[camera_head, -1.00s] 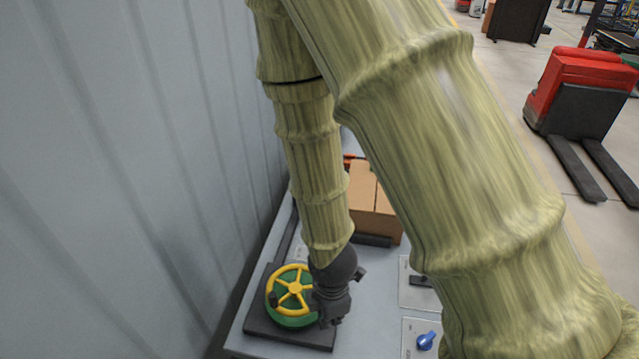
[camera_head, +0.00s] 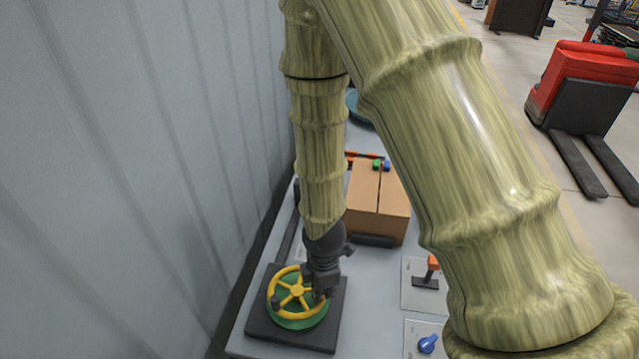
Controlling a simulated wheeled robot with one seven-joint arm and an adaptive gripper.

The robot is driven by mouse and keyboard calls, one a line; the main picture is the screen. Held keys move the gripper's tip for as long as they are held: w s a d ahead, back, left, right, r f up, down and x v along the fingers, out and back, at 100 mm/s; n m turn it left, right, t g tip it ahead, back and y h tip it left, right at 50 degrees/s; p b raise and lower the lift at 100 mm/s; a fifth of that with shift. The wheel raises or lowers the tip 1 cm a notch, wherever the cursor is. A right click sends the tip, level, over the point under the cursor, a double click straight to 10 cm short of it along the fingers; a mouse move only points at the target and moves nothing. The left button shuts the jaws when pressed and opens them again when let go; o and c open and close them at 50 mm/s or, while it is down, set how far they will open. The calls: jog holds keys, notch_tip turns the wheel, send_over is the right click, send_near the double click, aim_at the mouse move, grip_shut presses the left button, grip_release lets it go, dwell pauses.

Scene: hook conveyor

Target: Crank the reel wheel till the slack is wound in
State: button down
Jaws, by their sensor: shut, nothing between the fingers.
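The reel wheel (camera_head: 297,289) is a yellow spoked handwheel on a green drum (camera_head: 296,321), set on a dark square base (camera_head: 318,336) at the near left of the grey table. A small dark knob (camera_head: 276,302) shows at the left of its rim. My gripper (camera_head: 321,296) is dark and points down at the right side of the rim, and it covers part of that side. It is shut with nothing held. I cannot tell whether its fingers touch the rim. No cord or slack can be made out.
A brown cardboard box (camera_head: 379,207) stands behind the wheel. An orange-handled lever (camera_head: 431,268) and a blue knob (camera_head: 427,343) sit on plates to the right. A ribbed grey wall (camera_head: 130,180) runs close along the left. A red pallet truck (camera_head: 585,85) stands beyond.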

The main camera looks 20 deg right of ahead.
jog(key=shift+w+d, duration=0.2)
jog(key=shift+w, duration=0.35)
jog(key=shift+w+d+r, duration=0.1)
jog(key=shift+w+d, duration=0.2)
jog(key=shift+w, duration=0.25)
jog(key=shift+w+d+f, duration=0.1)
jog(key=shift+w+f, duration=0.05)
jog(key=shift+w, duration=0.3)
jog(key=shift+w+d+f, duration=0.1)
jog(key=shift+w+f, duration=0.05)
jog(key=shift+w, duration=0.25)
jog(key=shift+s+r, duration=0.25)
jog(key=shift+s, duration=0.05)
jog(key=shift+w+r, duration=0.2)
jog(key=shift+r, duration=0.5)
notch_tip(320, 180, up, 2)
jog(key=shift+s, duration=0.15)
jog(key=shift+r, duration=2.7)
